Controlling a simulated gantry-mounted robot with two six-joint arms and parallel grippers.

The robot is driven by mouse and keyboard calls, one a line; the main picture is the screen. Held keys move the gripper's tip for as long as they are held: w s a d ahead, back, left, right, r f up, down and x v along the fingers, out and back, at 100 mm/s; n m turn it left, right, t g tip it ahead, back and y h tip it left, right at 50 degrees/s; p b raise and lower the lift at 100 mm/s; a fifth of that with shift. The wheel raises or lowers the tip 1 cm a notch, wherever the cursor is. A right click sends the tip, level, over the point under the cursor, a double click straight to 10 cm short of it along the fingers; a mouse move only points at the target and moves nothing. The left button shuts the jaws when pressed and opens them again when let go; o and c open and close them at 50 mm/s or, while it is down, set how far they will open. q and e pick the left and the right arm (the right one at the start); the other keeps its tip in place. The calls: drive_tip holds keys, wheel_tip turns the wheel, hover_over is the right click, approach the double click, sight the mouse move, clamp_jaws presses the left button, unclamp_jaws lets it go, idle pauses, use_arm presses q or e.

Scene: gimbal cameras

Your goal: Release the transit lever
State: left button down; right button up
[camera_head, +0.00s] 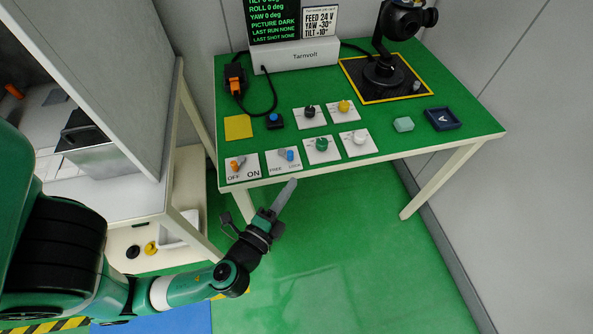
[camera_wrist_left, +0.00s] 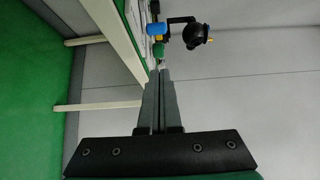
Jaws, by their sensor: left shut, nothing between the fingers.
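The transit lever, with a blue tip (camera_head: 290,155), stands on a white plate marked FREE and LOCK (camera_head: 278,164) at the table's front edge. Its tip leans toward the LOCK side. My left gripper (camera_head: 291,182) is shut and empty, just in front of the table edge and nearer the camera than the plate. The fingers are apart from the lever in the head view. In the left wrist view, the shut fingertips (camera_wrist_left: 160,73) point toward a blue cap (camera_wrist_left: 157,29), which looks like the lever's tip. My right gripper does not show.
An OFF/ON plate with an orange lever (camera_head: 237,164) is to the left. Green (camera_head: 321,144) and white (camera_head: 358,137) knobs are behind to the right. A teal block (camera_head: 403,124) and navy tray (camera_head: 443,127) lie farther right. A gimbal (camera_head: 384,70) stands at the back.

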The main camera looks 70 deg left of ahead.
sight(295, 166)
use_arm(q)
drive_tip(key=shift+w+r, duration=0.1)
drive_tip(key=shift+w, duration=0.05)
drive_tip(key=x, duration=1)
drive_tip(key=shift+a, duration=0.1)
drive_tip(key=s, duration=0.3)
drive_tip(key=shift+s+a, duration=0.25)
drive_tip(key=shift+a, duration=0.05)
drive_tip(key=shift+s, duration=0.3)
drive_tip(key=shift+w, duration=0.15)
